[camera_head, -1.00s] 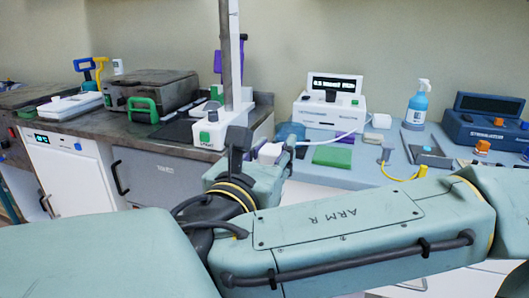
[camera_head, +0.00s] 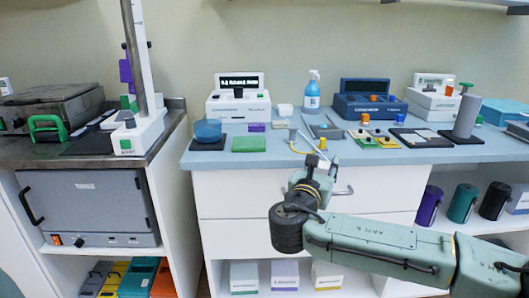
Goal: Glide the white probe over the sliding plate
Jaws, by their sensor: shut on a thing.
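My gripper (camera_head: 312,166) is at the front edge of the blue-topped bench, seen small and from behind. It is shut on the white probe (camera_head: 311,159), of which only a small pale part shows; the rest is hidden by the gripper. The sliding plate appears to be the grey plate (camera_head: 327,131) on the bench, just beyond my gripper. I cannot tell whether the probe touches it.
A grey probe with a yellow cable (camera_head: 293,134) lies left of the plate. A white display unit (camera_head: 238,103), a spray bottle (camera_head: 312,92) and a blue unit (camera_head: 371,104) stand behind. A green pad (camera_head: 249,144) lies left. A grey cylinder (camera_head: 467,117) stands right.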

